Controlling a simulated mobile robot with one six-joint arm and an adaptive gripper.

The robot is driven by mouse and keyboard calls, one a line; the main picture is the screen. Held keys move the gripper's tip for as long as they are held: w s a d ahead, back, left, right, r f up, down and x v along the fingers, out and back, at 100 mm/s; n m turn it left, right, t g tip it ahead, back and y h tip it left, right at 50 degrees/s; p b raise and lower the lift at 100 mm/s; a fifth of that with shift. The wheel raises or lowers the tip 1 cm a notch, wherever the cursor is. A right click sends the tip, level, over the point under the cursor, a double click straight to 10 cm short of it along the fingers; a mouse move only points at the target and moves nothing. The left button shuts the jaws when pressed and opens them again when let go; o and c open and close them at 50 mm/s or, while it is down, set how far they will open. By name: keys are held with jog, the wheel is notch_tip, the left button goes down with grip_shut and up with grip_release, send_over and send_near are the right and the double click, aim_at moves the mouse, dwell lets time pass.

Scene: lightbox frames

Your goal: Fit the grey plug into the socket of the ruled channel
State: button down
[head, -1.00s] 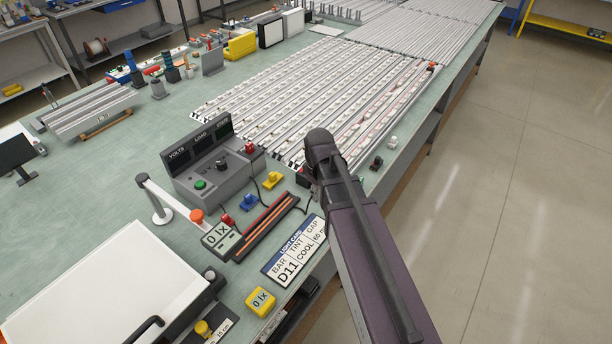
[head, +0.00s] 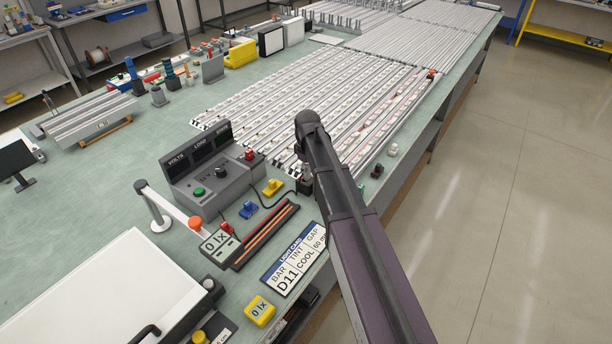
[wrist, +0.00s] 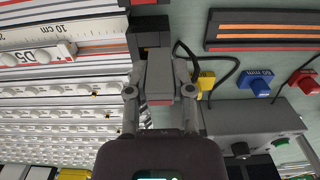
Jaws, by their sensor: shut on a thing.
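The grey plug (wrist: 158,72) is a grey block with a red strip at its near end, between the two fingers of my gripper (wrist: 160,92) in the wrist view. My gripper is shut on it. The ruled channel (wrist: 60,34) is a white strip with a centimetre scale, at the upper left of the wrist view. A black block with an orange patch (wrist: 150,42), possibly its socket, lies just beyond the plug. The plug overlaps it in the picture; I cannot tell whether they touch. In the head view my own arm hides the plug.
A grey meter box (head: 210,172) stands left of my arm, with yellow (head: 272,187) and blue (head: 248,209) connectors nearby. A black cable (wrist: 222,62) runs close right of the plug. Rows of light bars (head: 300,95) fill the bench behind. A D11 card (head: 293,262) lies in front.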

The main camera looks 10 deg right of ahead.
jog(key=shift+w, duration=0.3)
jog(key=shift+w, duration=0.4)
jog(key=shift+w+f+b, duration=0.25)
jog(key=shift+f+b, duration=1.6)
jog(key=shift+f, duration=0.2)
jog(key=c, duration=0.5)
grip_release()
jog(key=shift+r, duration=0.2)
